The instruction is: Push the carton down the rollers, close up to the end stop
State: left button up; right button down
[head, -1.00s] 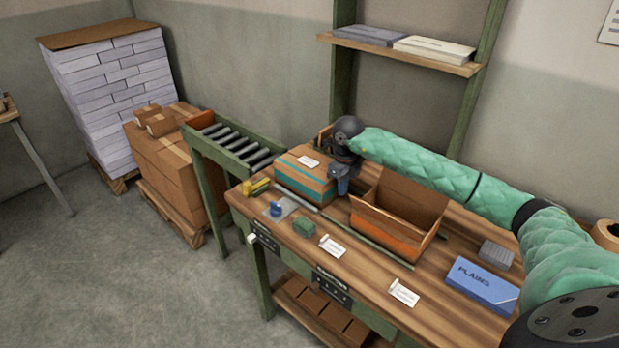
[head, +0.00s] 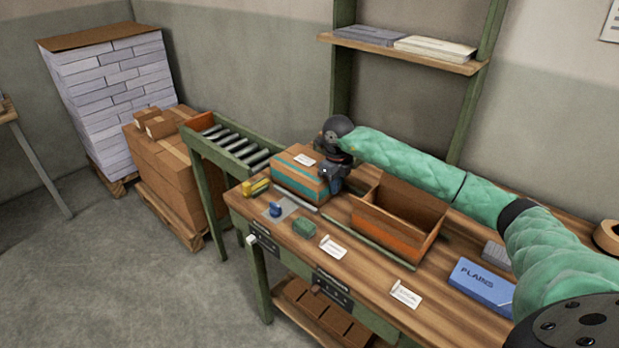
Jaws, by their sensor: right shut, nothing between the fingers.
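The carton (head: 292,180), brown with a teal stripe and a white label on top, sits on the bench at the near end of the rollers (head: 232,145). The roller track runs from the carton away to the upper left. A brown upright board (head: 197,123), which looks like the end stop, stands at its far end. A bare stretch of rollers lies between carton and board. My right gripper (head: 331,186) is shut and empty, pointing down at the carton's right side. It appears to touch that side, though the contact is partly hidden. My left gripper is out of view.
An open box (head: 392,232) stands just right of my right gripper. A yellow item (head: 256,187), a blue stamp-like item (head: 275,210) and a green block (head: 304,228) lie in front of the carton. Stacked cartons (head: 165,175) stand beyond the rollers.

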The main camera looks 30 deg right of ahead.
aim_at(295, 164)
jog(key=shift+w+a+b, duration=0.85)
jog(key=shift+w+a, duration=0.2)
jog(key=shift+w, duration=1.55)
jog(key=shift+w+a+b, duration=0.8)
jog(key=shift+w+a, duration=0.3)
jog(key=shift+w, duration=1.45)
jog(key=shift+w+a+b, duration=0.85)
jog(key=shift+w+a, duration=0.2)
jog(key=shift+w, duration=1.55)
jog(key=shift+w+a+b, duration=0.55)
jog(key=shift+w, duration=0.8)
jog(key=shift+w+a+b, duration=0.5)
jog(key=shift+w+a, duration=0.1)
jog(key=shift+w, duration=0.75)
jog(key=shift+w+a+b, duration=0.55)
jog(key=shift+w, duration=0.8)
jog(key=shift+w+a+f+b, duration=0.1)
jog(key=shift+w+a+b, duration=0.4)
jog(key=shift+w, duration=0.65)
jog(key=shift+w+a+r+b, duration=0.1)
jog(key=shift+w+a+b, duration=0.4)
jog(key=shift+w, duration=0.6)
jog(key=shift+w+a+f+b, duration=0.1)
jog(key=shift+w+a+b, duration=0.4)
jog(key=shift+w, duration=0.65)
jog(key=w+b, duration=0.1)
jog(key=w+a+b, duration=0.1)
jog(key=w, duration=0.1)
jog(key=shift+w+a, duration=0.1)
jog(key=shift+w, duration=0.2)
